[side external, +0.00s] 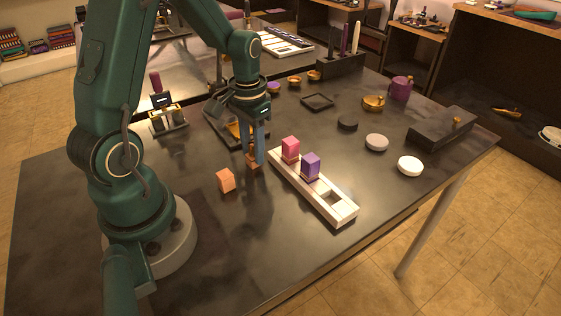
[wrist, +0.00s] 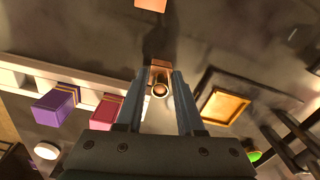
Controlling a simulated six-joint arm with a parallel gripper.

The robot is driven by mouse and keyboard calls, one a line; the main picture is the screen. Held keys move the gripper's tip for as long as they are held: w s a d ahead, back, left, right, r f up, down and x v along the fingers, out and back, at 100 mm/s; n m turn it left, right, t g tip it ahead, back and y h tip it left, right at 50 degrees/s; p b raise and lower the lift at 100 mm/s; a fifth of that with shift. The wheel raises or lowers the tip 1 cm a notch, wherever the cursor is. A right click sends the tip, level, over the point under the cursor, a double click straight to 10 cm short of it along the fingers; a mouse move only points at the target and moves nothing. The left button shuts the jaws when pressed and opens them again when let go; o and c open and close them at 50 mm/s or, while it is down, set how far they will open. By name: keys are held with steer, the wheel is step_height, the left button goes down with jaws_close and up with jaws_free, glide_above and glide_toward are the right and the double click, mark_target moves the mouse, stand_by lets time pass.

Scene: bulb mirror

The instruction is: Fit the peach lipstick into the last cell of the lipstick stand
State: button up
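The lipstick stand (side external: 343,212) is a long pale strip holding a pink lipstick (side external: 290,147) and a purple lipstick (side external: 311,165), both upright. An empty square cell shows nearer its front end. My gripper (side external: 258,158) points down beside the stand's far left end. Its fingers flank the upright peach lipstick (wrist: 160,80) closely on both sides, low over the table. From above, a round gold-rimmed top shows on this piece. A loose peach block (side external: 225,180), perhaps its cap, lies apart on the table, left of the stand; it also shows in the wrist view (wrist: 151,5).
A dark tray with a gold item (wrist: 225,105) lies close beside my gripper. White discs (side external: 410,166), a dark disc (side external: 347,123), a purple pot (side external: 400,88) and a dark box (side external: 442,127) stand beyond the stand. The table's front left is clear.

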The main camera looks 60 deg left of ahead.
jaws_close()
